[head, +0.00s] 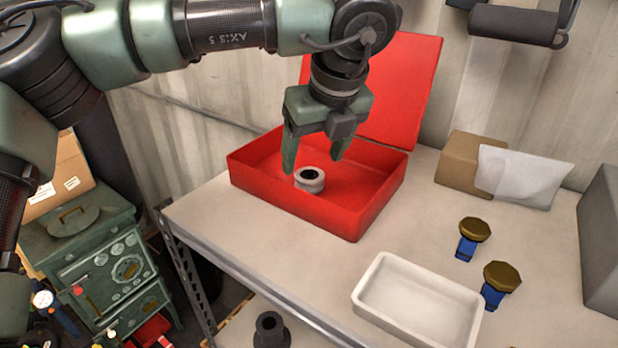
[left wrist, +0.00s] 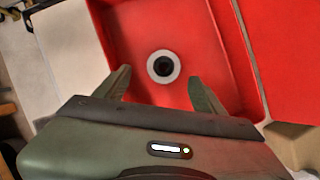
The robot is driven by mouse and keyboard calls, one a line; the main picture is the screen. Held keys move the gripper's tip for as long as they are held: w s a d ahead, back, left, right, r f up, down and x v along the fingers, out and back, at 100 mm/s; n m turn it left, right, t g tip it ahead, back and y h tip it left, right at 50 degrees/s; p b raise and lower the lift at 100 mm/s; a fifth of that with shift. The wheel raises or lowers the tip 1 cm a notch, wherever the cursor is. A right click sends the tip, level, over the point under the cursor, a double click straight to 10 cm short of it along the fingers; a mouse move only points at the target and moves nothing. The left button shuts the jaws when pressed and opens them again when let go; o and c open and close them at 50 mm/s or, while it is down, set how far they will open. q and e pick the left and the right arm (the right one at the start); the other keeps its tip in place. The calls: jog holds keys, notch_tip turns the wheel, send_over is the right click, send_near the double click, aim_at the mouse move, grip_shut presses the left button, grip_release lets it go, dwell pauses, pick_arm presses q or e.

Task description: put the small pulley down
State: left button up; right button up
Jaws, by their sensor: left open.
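The small pulley (head: 310,179) is a pale grey ring-shaped piece with a dark bore. It sits upright on the floor of the open red box (head: 300,206). In the left wrist view the pulley (left wrist: 163,66) shows from above, apart from the fingers. My left gripper (head: 314,166) is open above the box, its fingers spread to either side of the pulley in the picture. The gripper (left wrist: 160,85) also shows at the bottom of the left wrist view, with nothing between its fingers. My right gripper is not in view.
The red lid (head: 405,90) stands open behind the box. A white tray (head: 372,290) and two brown-topped blue pieces (head: 474,230) stand on the bench at right. The bench's front edge (head: 255,280) runs below the red box.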

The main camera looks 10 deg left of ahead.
aim_at(310, 171)
pick_arm(q)
jog(key=p+x, duration=0.1)
jog(key=x, duration=0.1)
jog(key=p+x, duration=0.1)
jog(key=x, duration=0.1)
jog(key=shift+w+f+p, duration=0.2)
jog(key=shift+w+p, duration=0.15)
jog(key=shift+w+a+f, duration=0.1)
jog(key=shift+f, duration=0.35)
jog(key=shift+c, duration=0.3)
grip_shut()
jog(key=shift+r, duration=0.1)
